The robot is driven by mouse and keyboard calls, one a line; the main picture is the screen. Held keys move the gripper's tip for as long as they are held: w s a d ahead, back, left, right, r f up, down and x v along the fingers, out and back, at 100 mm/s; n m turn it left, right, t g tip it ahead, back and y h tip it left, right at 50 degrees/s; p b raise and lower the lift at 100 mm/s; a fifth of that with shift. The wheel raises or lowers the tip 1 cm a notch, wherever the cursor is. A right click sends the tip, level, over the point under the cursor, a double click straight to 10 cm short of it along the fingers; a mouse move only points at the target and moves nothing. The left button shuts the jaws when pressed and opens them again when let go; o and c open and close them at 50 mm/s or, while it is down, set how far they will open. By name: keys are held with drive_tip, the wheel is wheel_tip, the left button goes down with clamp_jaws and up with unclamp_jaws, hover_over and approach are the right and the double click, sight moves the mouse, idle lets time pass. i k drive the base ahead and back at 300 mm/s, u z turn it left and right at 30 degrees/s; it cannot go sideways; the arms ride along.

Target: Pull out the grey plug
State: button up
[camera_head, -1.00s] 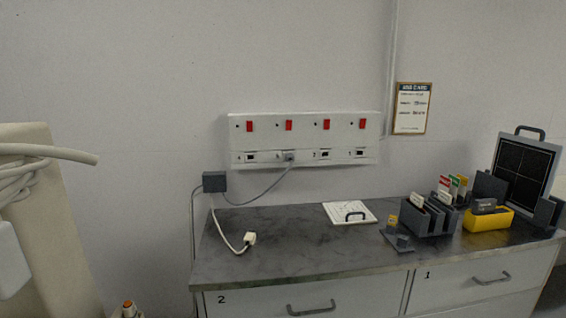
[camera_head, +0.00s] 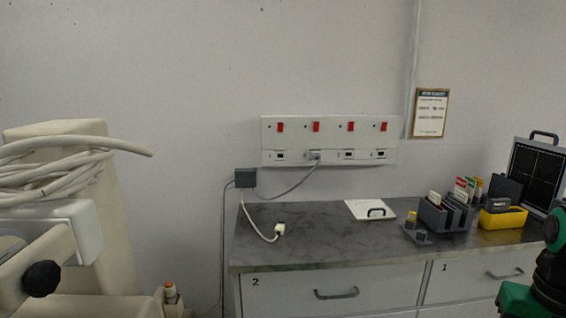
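The grey plug (camera_head: 315,156) sits in the second socket from the left on the white wall panel (camera_head: 330,136). Its grey cable hangs down and runs left to a dark grey box (camera_head: 245,177) on the wall. A white plug (camera_head: 279,229) lies loose on the counter on a white cable from the same box. The other sockets look empty. My gripper is not in view; only a dark and green arm part, likely mine, shows at the lower right edge.
The dark counter (camera_head: 330,247) stands below the panel, with drawers under it. A white board with a handle (camera_head: 371,209), a dark card rack (camera_head: 446,215) and a yellow bin (camera_head: 502,217) stand on it. A beige cart with coiled hose (camera_head: 75,165) is at the left.

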sight(315, 156)
drive_tip(key=u, duration=0.1)
drive_tip(key=i, duration=1)
drive_tip(key=z, duration=0.05)
